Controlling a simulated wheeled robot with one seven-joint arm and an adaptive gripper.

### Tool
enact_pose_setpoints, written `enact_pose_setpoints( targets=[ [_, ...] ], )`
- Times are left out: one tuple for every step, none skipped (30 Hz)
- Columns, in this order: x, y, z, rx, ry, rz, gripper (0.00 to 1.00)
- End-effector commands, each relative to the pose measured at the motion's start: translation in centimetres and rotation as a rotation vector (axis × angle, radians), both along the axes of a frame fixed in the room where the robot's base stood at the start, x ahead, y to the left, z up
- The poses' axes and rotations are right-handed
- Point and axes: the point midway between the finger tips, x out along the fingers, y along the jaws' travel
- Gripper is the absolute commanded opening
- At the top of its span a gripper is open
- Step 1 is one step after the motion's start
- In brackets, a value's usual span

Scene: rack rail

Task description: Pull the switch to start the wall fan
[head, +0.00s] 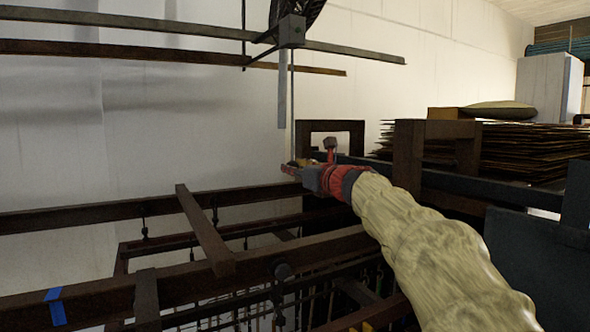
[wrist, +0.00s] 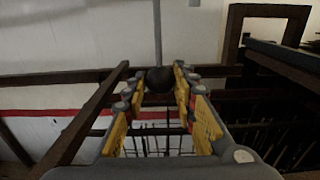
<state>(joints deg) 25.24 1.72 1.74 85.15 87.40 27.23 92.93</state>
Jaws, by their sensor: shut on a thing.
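The wall fan (head: 300,12) is at the top of the head view, cut off by the frame edge, with a grey bracket box (head: 291,31) under it. A thin pull cord (head: 292,130) hangs from there; it also shows in the wrist view (wrist: 157,32). A dark round knob (wrist: 160,79) is at the cord's lower end. My gripper (head: 293,166) is at the bottom of the cord. In the wrist view its fingers close on the knob from both sides. In the head view the knob is hard to make out. Whether the fan turns cannot be told.
A dark wooden frame with long beams (head: 95,212) and hanging rods fills the space below and left of my gripper. A square wooden frame (head: 331,125) stands close behind it. Stacked brown sheets (head: 520,150) lie to the right.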

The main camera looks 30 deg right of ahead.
Motion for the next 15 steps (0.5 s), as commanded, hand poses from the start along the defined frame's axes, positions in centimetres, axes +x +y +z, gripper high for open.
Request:
enact_pose_setpoints(
  targets=[
    [0.0,0.0,-0.4,0.000,0.001,0.000,0.05],
    [0.0,0.0,-0.5,0.000,0.001,0.000,0.05],
    [0.0,0.0,-0.7,0.000,0.001,0.000,0.05],
    [0.0,0.0,-0.8,0.000,0.001,0.000,0.05],
    [0.0,0.0,-0.9,0.000,0.001,0.000,0.05],
    [0.0,0.0,-1.0,0.000,0.001,0.000,0.05],
    [0.0,0.0,-1.2,0.000,0.001,0.000,0.05],
    [0.0,0.0,-1.3,0.000,0.001,0.000,0.05],
    [0.0,0.0,-1.4,0.000,0.001,0.000,0.05],
    [0.0,0.0,-1.4,0.000,0.001,0.000,0.05],
    [0.0,0.0,-1.3,0.000,0.002,0.000,0.05],
    [0.0,0.0,-1.3,0.000,0.002,0.000,0.05],
    [0.0,0.0,-1.2,0.000,0.002,0.000,0.05],
    [0.0,0.0,-1.2,0.000,0.002,0.000,0.05],
    [0.0,0.0,-1.1,0.000,0.002,0.000,0.05]
  ],
)
